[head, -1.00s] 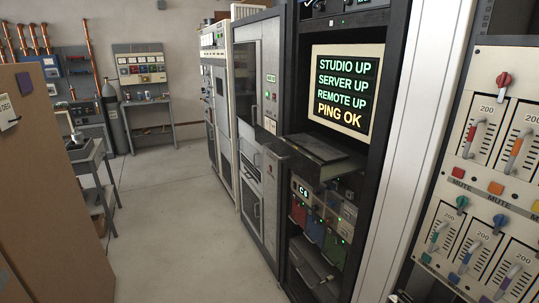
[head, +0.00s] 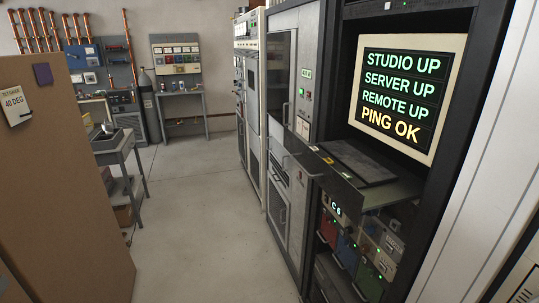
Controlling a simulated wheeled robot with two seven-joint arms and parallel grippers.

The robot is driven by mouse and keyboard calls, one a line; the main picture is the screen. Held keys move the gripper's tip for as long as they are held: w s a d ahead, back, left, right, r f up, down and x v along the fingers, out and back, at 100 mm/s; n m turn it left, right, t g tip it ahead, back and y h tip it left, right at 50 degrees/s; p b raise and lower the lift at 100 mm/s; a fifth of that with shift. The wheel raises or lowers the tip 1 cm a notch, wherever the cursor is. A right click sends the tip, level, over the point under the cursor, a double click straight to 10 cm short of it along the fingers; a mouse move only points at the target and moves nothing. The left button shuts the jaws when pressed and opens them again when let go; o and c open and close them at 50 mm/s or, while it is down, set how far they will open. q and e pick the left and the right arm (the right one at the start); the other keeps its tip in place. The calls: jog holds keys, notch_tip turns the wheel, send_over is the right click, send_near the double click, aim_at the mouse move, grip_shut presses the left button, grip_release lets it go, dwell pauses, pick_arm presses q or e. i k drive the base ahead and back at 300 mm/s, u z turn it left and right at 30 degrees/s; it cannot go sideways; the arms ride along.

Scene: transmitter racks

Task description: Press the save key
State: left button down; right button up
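I cannot pick out a save key in the head view. A lit screen (head: 402,98) in the open dark rack reads STUDIO UP, SERVER UP, REMOTE UP and PING OK. Below it a pulled-out shelf (head: 397,190) carries a flat dark panel (head: 358,162). Small yellow and white marks show near its left edge, too small to read. Neither of my grippers is in view.
Colored modules (head: 347,250) and a small C6 display (head: 336,209) sit under the shelf. A tall brown panel (head: 60,190) stands at the left, and a grey workbench (head: 118,150) is behind it. The concrete floor (head: 195,215) between is clear.

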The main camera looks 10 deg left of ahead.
aim_at(345, 175)
jog(key=u, duration=0.15)
jog(key=i, duration=0.95)
jog(key=z, duration=0.3)
